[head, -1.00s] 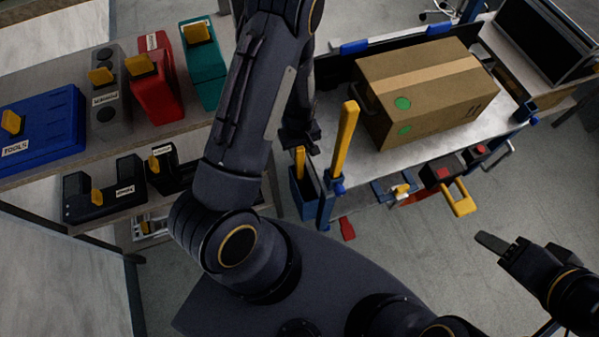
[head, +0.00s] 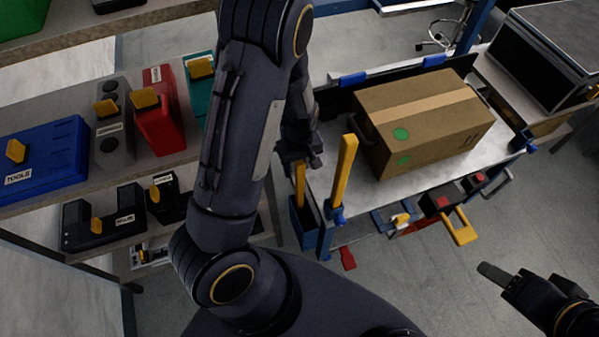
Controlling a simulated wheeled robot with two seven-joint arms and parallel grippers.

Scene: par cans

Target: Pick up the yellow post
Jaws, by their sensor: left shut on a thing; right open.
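A short yellow post (head: 299,185) stands in a narrow blue bin (head: 300,226) at the left end of the workbench. My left gripper (head: 299,158) reaches down from above and is shut on the top of this post; its fingers are small and partly hidden by my arm. The post's lower end is hidden inside the bin. A taller yellow post (head: 345,170) stands upright in a blue fitting just right of the bin, apart from my gripper. My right gripper (head: 505,284) is open and empty at the lower right, away from the bench.
A cardboard box (head: 425,125) sits on the workbench (head: 350,218). Tool holders with red and yellow handles hang along the bench's front edge. A shelf (head: 160,169) on the left carries blue, grey, red and teal tool cases. The floor right of the bench is clear.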

